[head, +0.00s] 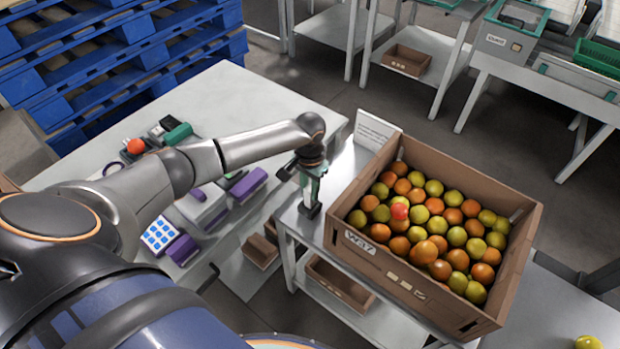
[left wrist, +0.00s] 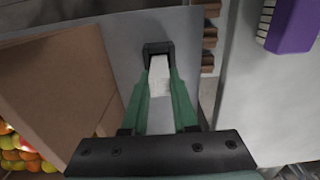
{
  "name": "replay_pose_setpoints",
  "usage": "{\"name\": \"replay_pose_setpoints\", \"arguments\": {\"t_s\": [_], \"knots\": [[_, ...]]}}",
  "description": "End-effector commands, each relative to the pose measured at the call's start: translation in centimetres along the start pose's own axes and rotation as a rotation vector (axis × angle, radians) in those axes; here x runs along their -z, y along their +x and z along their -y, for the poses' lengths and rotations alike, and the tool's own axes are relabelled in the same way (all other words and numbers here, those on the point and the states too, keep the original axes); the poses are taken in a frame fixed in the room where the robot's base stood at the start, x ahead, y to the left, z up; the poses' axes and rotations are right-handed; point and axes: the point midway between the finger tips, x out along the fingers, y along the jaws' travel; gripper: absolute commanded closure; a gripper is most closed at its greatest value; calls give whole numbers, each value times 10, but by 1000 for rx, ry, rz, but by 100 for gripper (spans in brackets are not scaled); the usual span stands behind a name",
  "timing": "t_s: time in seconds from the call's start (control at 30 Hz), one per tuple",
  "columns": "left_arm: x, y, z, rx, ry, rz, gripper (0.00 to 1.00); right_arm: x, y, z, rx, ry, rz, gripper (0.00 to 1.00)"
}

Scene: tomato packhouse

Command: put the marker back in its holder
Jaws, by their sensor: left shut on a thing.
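My left gripper (head: 311,188) points down over the left edge of the small grey stand beside the tomato crate. In the left wrist view its green fingers (left wrist: 160,72) are shut on a white marker (left wrist: 159,88). A small black holder (left wrist: 157,47) is at the fingertips, and the marker's far end lies at or within its opening. I cannot tell how deep the marker sits. The holder shows in the head view as a dark block (head: 309,210) under the fingers. My right gripper is not in view.
A brown crate (head: 520,255) of red and yellow tomatoes stands close on the right, with a white card (head: 373,131) behind it. The left table (head: 225,100) holds purple-and-white boxes (head: 203,207) and small tools. Blue pallets (head: 130,50) stand at the back left.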

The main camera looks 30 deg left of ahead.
Motion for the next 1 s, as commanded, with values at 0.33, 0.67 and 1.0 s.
{"name": "replay_pose_setpoints", "arguments": {"t_s": [0.33, 0.67, 1.0], "knots": [[0, 5, 0, -1, 0, -1, 62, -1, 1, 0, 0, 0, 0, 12], [0, 5, 0, -1, 0, 0, 38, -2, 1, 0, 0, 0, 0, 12], [0, 5, 0, -1, 0, 0, 58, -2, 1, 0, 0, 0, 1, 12]]}}
